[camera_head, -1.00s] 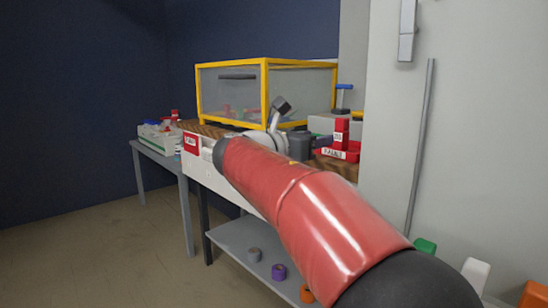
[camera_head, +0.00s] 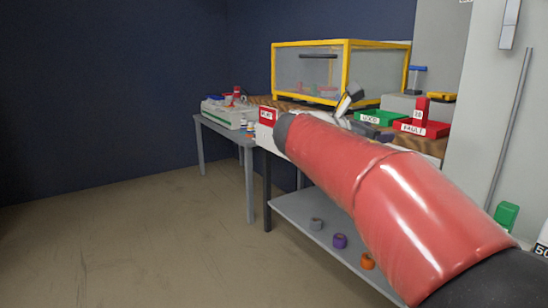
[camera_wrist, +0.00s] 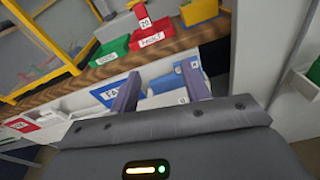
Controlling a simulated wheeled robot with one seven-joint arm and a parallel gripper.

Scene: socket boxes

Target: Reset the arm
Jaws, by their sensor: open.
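My gripper (camera_wrist: 158,82) shows in the wrist view with its two fingers apart and nothing between them. It is in front of the bench's front side, and a blue bin (camera_wrist: 165,88) lies beyond the fingers. In the head view my red arm reaches across the right half toward the bench and hides part of its front.
A yellow-framed clear enclosure (camera_head: 347,45) stands on the wooden bench. Beside it are a green tray (camera_head: 372,117) and a red tray (camera_head: 437,131) labelled FAULT. Several rolls lie on the lower shelf (camera_head: 290,206). Floor (camera_head: 130,240) at left is clear.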

